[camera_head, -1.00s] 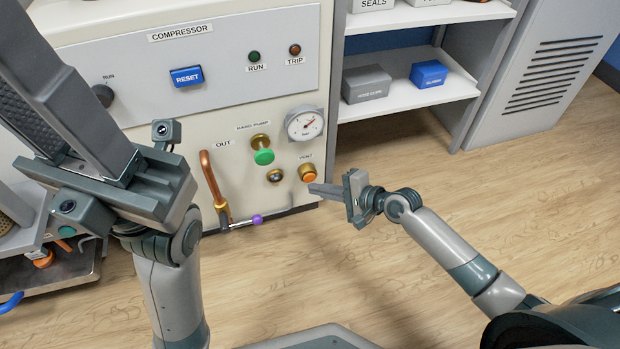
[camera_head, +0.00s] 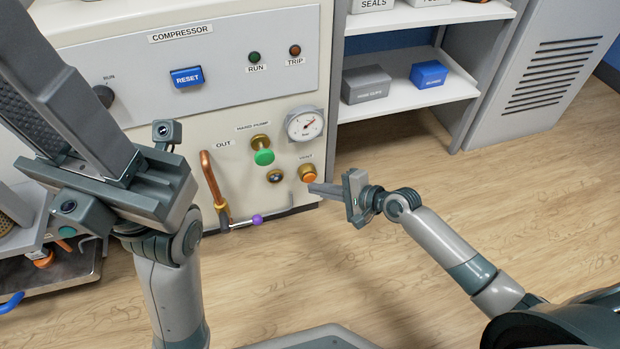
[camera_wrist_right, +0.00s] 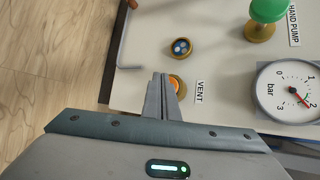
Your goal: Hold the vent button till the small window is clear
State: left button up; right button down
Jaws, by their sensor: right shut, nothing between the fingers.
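The orange vent button (camera_head: 309,173) sits low on the compressor panel, below the gauge. The small round window (camera_head: 275,176) is to its left; in the right wrist view it (camera_wrist_right: 180,46) shows bluish, pale spots inside a brass ring. My right gripper (camera_head: 312,188) is shut and empty, its tips at the lower edge of the button. In the right wrist view the fingers (camera_wrist_right: 160,78) partly cover the button (camera_wrist_right: 178,84); I cannot tell whether they press it. My left gripper (camera_head: 40,90) is raised at the left, away from the button; its jaw opening is unclear.
The gauge (camera_wrist_right: 290,90) reads about 2 bar. The green hand pump knob (camera_head: 263,157), a copper pipe (camera_head: 210,180) and a purple knob (camera_head: 257,219) are left of the button. Shelves (camera_head: 410,97) with boxes stand at right.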

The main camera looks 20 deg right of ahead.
jog(key=shift+w, duration=0.9)
dwell(2.4)
dwell(0.9)
dwell(0.5)
jog(key=shift+s+r+p, duration=0.1)
jog(key=shift+s+p, duration=0.05)
jog(key=shift+p, duration=0.2)
jog(key=shift+s+p, duration=0.6)
jog(key=shift+s, duration=0.25)
